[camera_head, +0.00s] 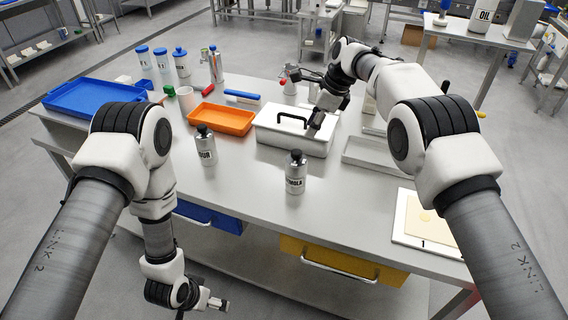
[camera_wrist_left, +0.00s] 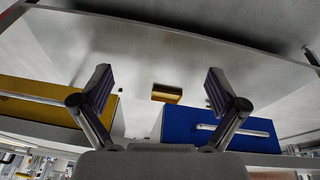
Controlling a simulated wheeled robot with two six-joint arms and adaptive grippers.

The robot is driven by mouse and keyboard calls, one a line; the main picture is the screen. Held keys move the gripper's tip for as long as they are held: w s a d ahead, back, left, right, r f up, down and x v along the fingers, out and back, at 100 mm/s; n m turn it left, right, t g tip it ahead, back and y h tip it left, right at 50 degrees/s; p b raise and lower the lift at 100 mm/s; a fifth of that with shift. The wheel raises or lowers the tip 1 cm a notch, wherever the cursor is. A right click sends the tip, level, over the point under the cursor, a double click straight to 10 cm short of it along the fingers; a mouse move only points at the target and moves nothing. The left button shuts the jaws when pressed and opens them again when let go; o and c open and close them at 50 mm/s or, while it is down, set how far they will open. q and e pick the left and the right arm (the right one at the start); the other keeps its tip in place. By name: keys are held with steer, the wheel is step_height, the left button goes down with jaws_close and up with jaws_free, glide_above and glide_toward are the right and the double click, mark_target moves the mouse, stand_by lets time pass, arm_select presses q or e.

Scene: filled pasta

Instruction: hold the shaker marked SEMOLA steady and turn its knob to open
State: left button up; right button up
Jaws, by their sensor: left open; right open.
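The shaker marked SEMOLA (camera_head: 295,178), a steel cylinder with a black knob (camera_head: 296,156), stands upright near the table's front edge, its label partly turned away. My right gripper (camera_head: 301,101) is open above the white box (camera_head: 291,138), behind the shaker and apart from it. My left gripper (camera_head: 217,304) hangs low in front of the table, below its top and away from the shaker. In the left wrist view my left gripper (camera_wrist_left: 158,82) has its fingers spread with nothing between them; the shaker is not in that view.
A second black-capped shaker (camera_head: 206,150) stands to the left, near an orange tray (camera_head: 222,120). A board with a pale sheet (camera_head: 428,222) lies at the right. A blue drawer (camera_head: 208,216) and a yellow drawer (camera_head: 345,263) are below the tabletop (camera_head: 240,190).

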mark_target(296, 172)
arm_select(q)
steer(key=w+d+r+m+t+h, duration=0.1)
steer(key=w+d+r+m, duration=0.1)
steer(key=w, duration=0.6)
steer(key=w+d+r+m+t+h, duration=0.1)
steer(key=w+d+r, duration=0.3)
steer(key=w, duration=0.5)
steer(key=w+d+r+m+t+h, duration=0.2)
steer(key=w+d, duration=0.4)
steer(key=w, duration=0.3)
steer(key=shift+d+r+m, duration=0.15)
steer(key=shift+r+m, duration=0.45)
steer(key=shift+m, duration=0.5)
steer(key=w+d+r+t+h, duration=0.1)
steer(key=w+d+r+h, duration=0.1)
steer(key=w+d+r+t+h, duration=0.1)
steer(key=w+d+r, duration=0.1)
steer(key=w, duration=0.1)
steer(key=shift+w+r+t+h, duration=0.1)
steer(key=shift+r+t+h, duration=0.2)
steer(key=shift+r+h, duration=0.1)
steer(key=x, duration=0.7)
steer(key=shift+w+d+r, duration=0.15)
steer(key=shift+d, duration=0.15)
steer(key=shift+w+d, duration=0.15)
steer(key=shift+w, duration=0.15)
steer(key=shift+s, duration=0.1)
steer(key=c, duration=1.5)
steer(key=shift+c, duration=0.2)
